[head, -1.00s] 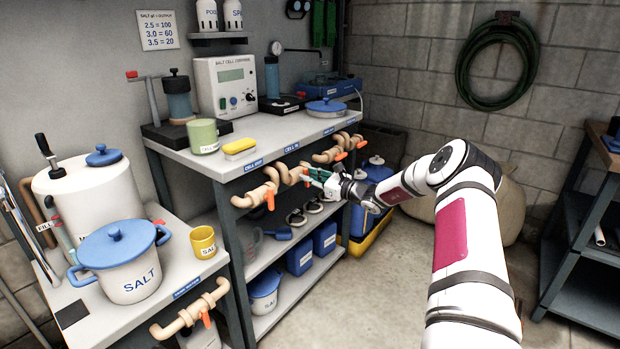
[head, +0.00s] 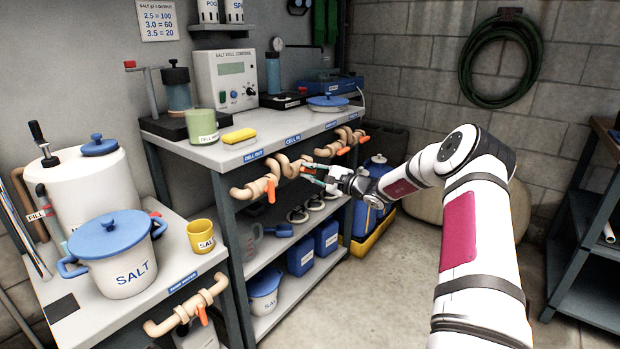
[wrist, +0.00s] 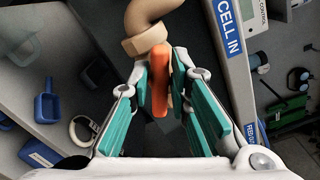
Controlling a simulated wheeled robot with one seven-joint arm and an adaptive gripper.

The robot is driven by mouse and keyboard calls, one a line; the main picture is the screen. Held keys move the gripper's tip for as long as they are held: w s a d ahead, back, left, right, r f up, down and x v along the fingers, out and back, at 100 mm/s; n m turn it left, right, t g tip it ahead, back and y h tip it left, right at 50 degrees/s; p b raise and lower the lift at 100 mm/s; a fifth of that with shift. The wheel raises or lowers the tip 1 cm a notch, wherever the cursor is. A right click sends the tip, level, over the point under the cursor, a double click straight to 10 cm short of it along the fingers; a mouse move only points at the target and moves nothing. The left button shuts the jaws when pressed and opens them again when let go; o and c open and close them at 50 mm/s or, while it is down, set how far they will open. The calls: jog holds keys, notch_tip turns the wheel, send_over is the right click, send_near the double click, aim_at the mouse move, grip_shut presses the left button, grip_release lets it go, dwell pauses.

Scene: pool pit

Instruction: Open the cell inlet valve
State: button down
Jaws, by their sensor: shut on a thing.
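The cell inlet valve's orange handle (wrist: 158,84) hangs below a tan pipe (wrist: 147,25), beside the CELL IN label (wrist: 228,28) on the shelf edge. My gripper (wrist: 160,90) is around this handle, with its teal-padded fingers on either side, shut on it. The handle points roughly along the fingers in the wrist view. In the head view my gripper (head: 312,174) is at the pipes under the CELL IN label (head: 293,140), and its fingers mostly hide the handle.
Other orange valve handles stand close by: one under CELL OUT (head: 271,189) to the left and one to the right (head: 343,150). The shelf edge (wrist: 240,85) runs close beside my gripper. Blue jugs (head: 326,237) stand on the lower shelf. The floor in front is clear.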

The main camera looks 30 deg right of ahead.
jog(key=n+b, duration=0.2)
jog(key=b, duration=0.1)
jog(key=f+n+b, duration=0.1)
jog(key=n+b, duration=0.2)
jog(key=shift+a+b, duration=0.1)
jog(key=shift+b, duration=0.25)
jog(key=shift+r+n, duration=0.1)
jog(key=shift+n, duration=0.2)
jog(key=c, duration=1.6)
grip_release()
jog(key=shift+r, duration=0.1)
jog(key=v, duration=1.2)
